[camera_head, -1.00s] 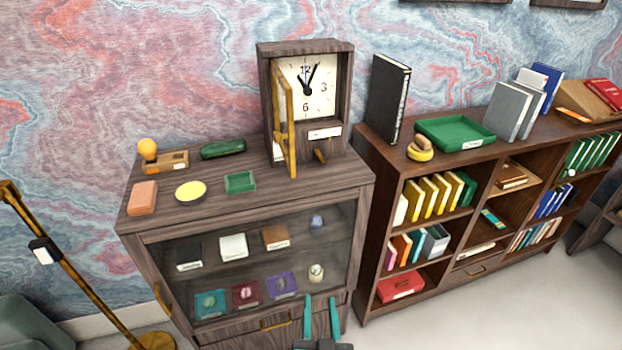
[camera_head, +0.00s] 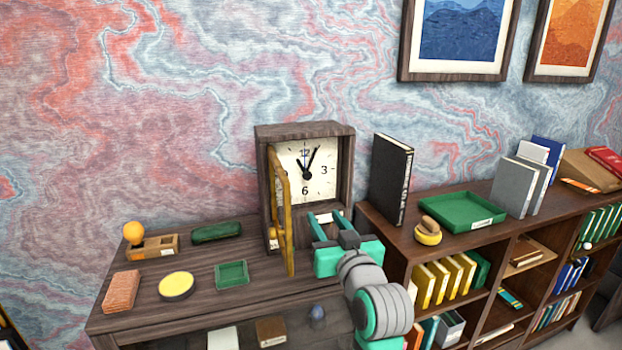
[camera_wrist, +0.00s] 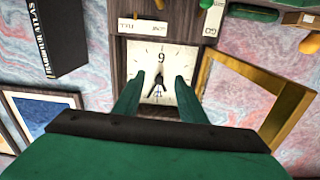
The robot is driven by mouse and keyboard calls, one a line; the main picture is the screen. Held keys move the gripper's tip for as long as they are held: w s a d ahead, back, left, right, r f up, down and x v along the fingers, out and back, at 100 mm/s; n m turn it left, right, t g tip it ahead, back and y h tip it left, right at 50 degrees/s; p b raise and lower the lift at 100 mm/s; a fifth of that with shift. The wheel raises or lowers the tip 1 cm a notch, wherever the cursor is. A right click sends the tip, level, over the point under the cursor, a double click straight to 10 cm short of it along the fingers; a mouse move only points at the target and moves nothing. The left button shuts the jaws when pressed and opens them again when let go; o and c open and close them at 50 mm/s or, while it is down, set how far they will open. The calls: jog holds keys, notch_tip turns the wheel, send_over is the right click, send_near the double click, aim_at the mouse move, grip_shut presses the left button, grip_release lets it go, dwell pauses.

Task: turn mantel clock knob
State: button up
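The mantel clock (camera_head: 305,131) stands on the dark wooden cabinet (camera_head: 105,320), with its white dial (camera_head: 322,186) showing. Its gold-framed door (camera_head: 284,215) is swung open on the left. My gripper (camera_head: 326,222) is in front of the clock's lower part, open and empty, with two teal fingers apart. My gripper hides the knob below the label in the head view. In the wrist view the picture is upside down. The dial (camera_wrist: 176,58) shows between and past the fingers (camera_wrist: 160,82). A small yellowish knob (camera_wrist: 159,4) shows at the top edge, beyond the fingertips, beside a label.
The open door frame (camera_wrist: 285,125) stands close beside my gripper. A black book (camera_head: 391,178) stands right of the clock, near a green tray (camera_head: 461,213). A green dish (camera_head: 232,274), a yellow disc (camera_head: 176,286) and a brick (camera_head: 121,291) lie left of it.

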aim_at(308, 176)
notch_tip(308, 176, up, 5)
jog(key=w+n, duration=0.1)
jog(key=shift+y, duration=0.3)
jog(key=x, duration=1)
jog(key=shift+w+a, duration=0.2)
jog(key=shift+w, duration=0.15)
grip_shut()
